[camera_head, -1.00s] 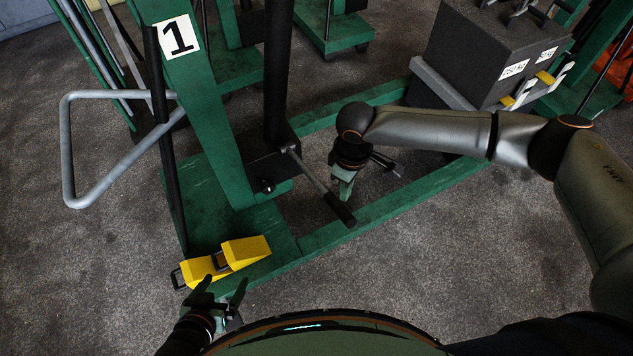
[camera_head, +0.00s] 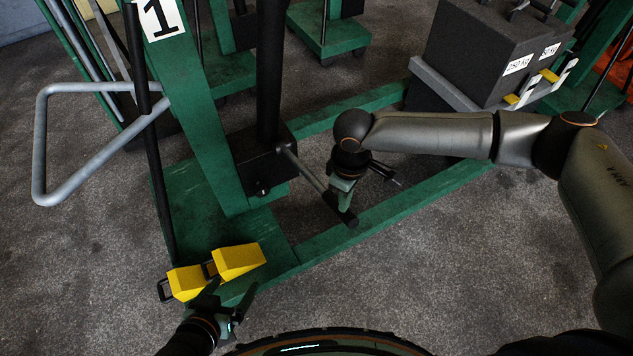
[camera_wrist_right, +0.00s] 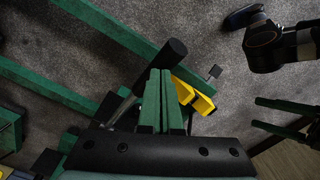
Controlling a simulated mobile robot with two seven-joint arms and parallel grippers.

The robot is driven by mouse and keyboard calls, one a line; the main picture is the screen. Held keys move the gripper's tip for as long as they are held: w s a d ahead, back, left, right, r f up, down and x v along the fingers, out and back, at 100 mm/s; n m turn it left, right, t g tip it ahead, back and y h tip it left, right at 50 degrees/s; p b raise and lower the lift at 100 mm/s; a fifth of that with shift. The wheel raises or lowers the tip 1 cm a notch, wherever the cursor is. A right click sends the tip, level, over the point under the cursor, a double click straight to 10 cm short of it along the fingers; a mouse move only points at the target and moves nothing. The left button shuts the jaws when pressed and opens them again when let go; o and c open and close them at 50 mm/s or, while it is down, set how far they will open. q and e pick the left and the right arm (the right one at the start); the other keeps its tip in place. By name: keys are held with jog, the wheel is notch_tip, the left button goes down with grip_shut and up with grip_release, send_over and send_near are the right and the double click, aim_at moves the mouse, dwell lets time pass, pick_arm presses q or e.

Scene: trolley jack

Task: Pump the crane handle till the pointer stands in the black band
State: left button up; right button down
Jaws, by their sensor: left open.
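The green crane (camera_head: 192,100) numbered 1 has a black cylinder. Its pump handle, a grey rod with a black grip (camera_head: 336,207), slants down to the right from a black block (camera_head: 258,160). In the right wrist view the grip (camera_wrist_right: 172,52) shows beyond my fingertips and the rod runs behind the left finger. My right gripper (camera_head: 342,197) has its green fingers together (camera_wrist_right: 160,75) at the handle's grip, not around it; whether it touches is unclear. My left gripper (camera_head: 232,297) is open and empty beside yellow wedges. I cannot make out the pointer or black band.
Two yellow wedges (camera_head: 238,260) lie on the crane's green base. A grey bent bar (camera_head: 40,150) sticks out left. A dark weight block (camera_head: 480,60) with labels stands at the upper right. Green base beams (camera_head: 400,218) frame the floor around the handle. Open floor lies at lower right.

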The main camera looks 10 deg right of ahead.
pick_arm(q)
jog(key=shift+s, duration=0.15)
pick_arm(e)
jog(key=shift+f+b, duration=0.6)
jog(key=shift+f, duration=1)
jog(key=shift+f+b, duration=1.15)
jog(key=shift+f, duration=1.55)
jog(key=shift+r, duration=0.3)
notch_tip(320, 180, up, 7)
jog(key=p, duration=0.9)
jog(key=shift+r, duration=0.1)
notch_tip(320, 180, up, 2)
jog(key=p, duration=0.2)
jog(key=shift+p, duration=0.3)
pick_arm(q)
jog(key=shift+n+y, duration=0.3)
jog(key=shift+y, duration=0.1)
jog(key=a+r, duration=0.1)
jog(key=r, duration=0.1)
jog(key=s+a+r, duration=0.1)
jog(key=a+r, duration=0.1)
jog(key=shift+s, duration=0.2)
jog(key=shift+w+d+r, duration=0.2)
jog(key=shift+d+r, duration=0.05)
jog(key=shift+r, duration=0.15)
